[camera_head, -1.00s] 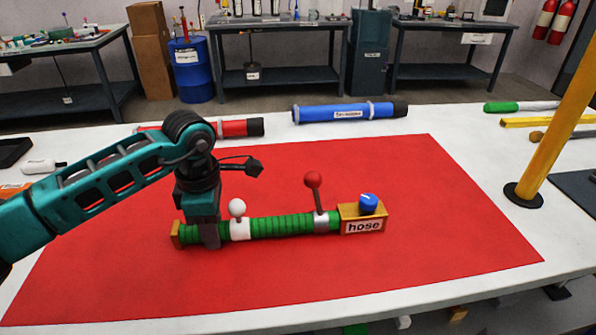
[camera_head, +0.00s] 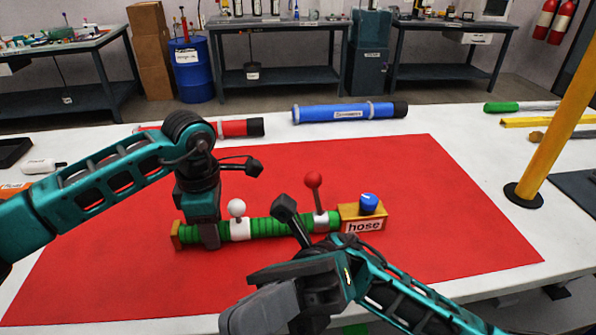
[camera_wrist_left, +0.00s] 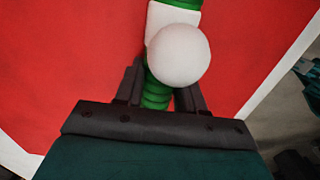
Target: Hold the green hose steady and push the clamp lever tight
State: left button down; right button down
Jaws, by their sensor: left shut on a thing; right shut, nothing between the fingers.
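The green hose (camera_head: 268,227) lies across the red mat between a small wooden end piece and a wooden block (camera_head: 348,212) labelled "hose". A clamp band (camera_head: 321,223) near its right end carries a lever with a red knob (camera_head: 313,180), standing up and leaning slightly left. My left gripper (camera_head: 209,238) is shut on the hose near its left end; the left wrist view shows its fingers on both sides of the hose (camera_wrist_left: 156,95). My right gripper (camera_head: 240,317) is shut and empty, low at the front, apart from the lever.
A white band with a white knob (camera_head: 236,208) sits right of my left gripper. A blue knob (camera_head: 368,202) tops the block. Red (camera_head: 240,127) and blue (camera_head: 345,112) tubes lie behind the mat. A yellow post (camera_head: 555,120) stands at right. The mat's right side (camera_head: 460,220) is clear.

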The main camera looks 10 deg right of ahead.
jog(key=w+a+f+m+t+h, duration=0.35)
jog(key=w+m+t+h, duration=0.25)
jog(key=t+h, duration=0.55)
jog(key=w+d+r+m+t+h, duration=0.2)
jog(key=w+r+m+t+h, duration=0.1)
jog(key=w, duration=0.4)
jog(key=w+d+r+m+t+h, duration=0.3)
jog(key=w+r+m+t+h, duration=0.1)
jog(key=w+r+m+t, duration=0.2)
jog(key=shift+w+r+m, duration=0.3)
jog(key=shift+w+m, duration=0.1)
jog(key=shift+m, duration=0.1)
jog(key=shift+h, duration=0.25)
send_near(315, 196)
notch_tip(315, 196, down, 3)
jog(key=a, duration=0.2)
jog(key=shift+w+d+f, duration=0.1)
jog(key=shift+d, duration=0.4)
